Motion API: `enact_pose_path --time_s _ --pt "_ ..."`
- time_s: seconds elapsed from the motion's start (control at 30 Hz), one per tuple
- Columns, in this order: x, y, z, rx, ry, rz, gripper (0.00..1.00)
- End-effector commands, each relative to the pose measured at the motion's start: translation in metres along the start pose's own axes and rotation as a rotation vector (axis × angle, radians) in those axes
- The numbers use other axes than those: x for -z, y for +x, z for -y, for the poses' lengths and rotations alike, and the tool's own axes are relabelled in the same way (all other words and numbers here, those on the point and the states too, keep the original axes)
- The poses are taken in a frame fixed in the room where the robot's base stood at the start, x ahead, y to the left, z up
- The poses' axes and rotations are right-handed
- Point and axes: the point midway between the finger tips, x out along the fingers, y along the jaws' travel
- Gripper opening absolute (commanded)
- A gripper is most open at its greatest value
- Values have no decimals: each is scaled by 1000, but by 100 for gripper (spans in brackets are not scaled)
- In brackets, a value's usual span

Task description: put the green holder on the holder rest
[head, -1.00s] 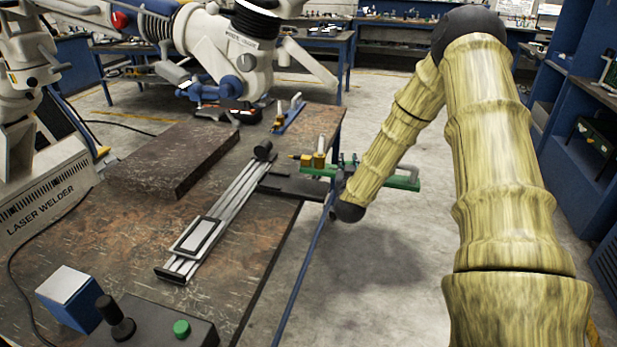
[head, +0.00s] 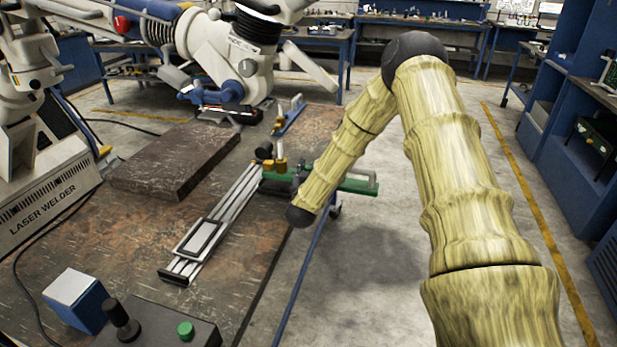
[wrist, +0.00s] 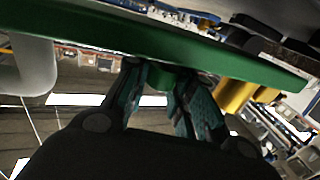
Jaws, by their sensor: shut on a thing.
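The green holder (head: 355,186) is a long green bar with a grey bent handle at its right end and brass-coloured parts at its left end. It is in the air over the table's right edge, its left end over or near the dark plate (head: 270,188) beside the rail. I cannot tell whether they touch, or whether this plate is the holder rest. My gripper (wrist: 160,90) is shut on the holder's underside in the wrist view, where the green bar (wrist: 90,33) crosses the top. In the head view my forearm hides the gripper and the bar's middle.
A silver rail (head: 222,215) with a sliding frame lies on the worn table. A blue holder (head: 291,116) stands farther back, near the white welder head (head: 235,65). A thick dark slab (head: 172,160) lies left. A control box (head: 160,325) is at the front.

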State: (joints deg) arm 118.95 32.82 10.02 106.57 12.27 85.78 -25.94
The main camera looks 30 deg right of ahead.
Motion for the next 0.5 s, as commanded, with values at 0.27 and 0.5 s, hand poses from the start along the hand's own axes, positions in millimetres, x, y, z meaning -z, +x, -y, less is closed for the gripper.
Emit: enact_pose_path --time_s 0.27,0.5 --pt "-18 0 0 -1 -1 0 0" --pt "-32 0 0 0 1 -2 0"
